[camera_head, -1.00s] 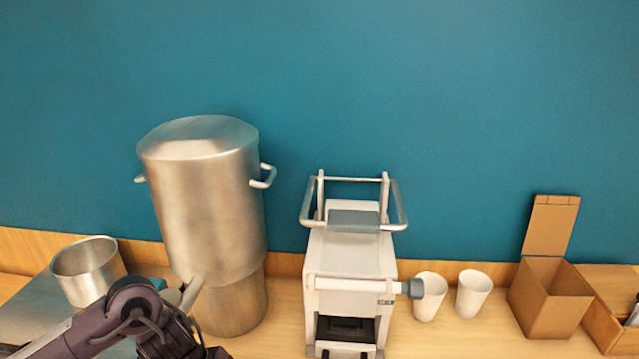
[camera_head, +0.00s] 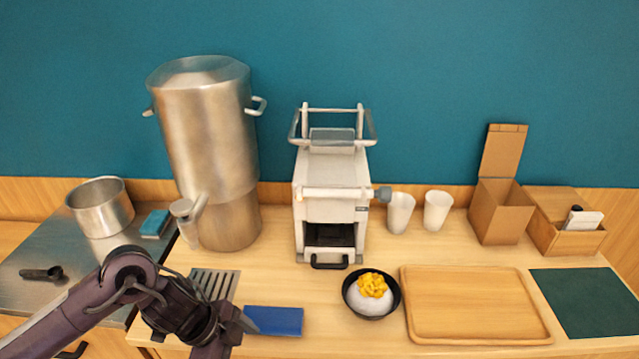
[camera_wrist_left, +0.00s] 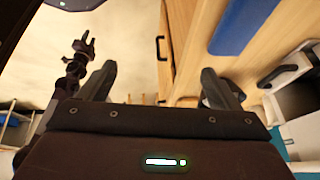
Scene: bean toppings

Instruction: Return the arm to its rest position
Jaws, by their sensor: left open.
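My left gripper (camera_head: 238,325) is low in the head view, at the counter's front edge beside the blue cloth. It is open and empty; its two spread fingers show in the left wrist view (camera_wrist_left: 160,85), with nothing between them. My left arm comes in from the lower left. A dark jointed arm with a small pronged end, apparently my right gripper (camera_wrist_left: 83,45), shows small in the left wrist view. Its opening is too small to judge. A black bowl (camera_head: 351,302) with a white mound (camera_head: 371,299) and yellow topping (camera_head: 374,284) stands on the counter.
The blue cloth (camera_head: 274,321) lies right of the gripper, the slotted grate (camera_head: 213,284) behind it. A wooden tray (camera_head: 415,310) lies right of the bowl. The white machine (camera_head: 331,176), steel dispenser (camera_head: 209,130) and two cups (camera_head: 400,213) (camera_head: 437,211) stand behind. A steel pot (camera_head: 100,212) is left.

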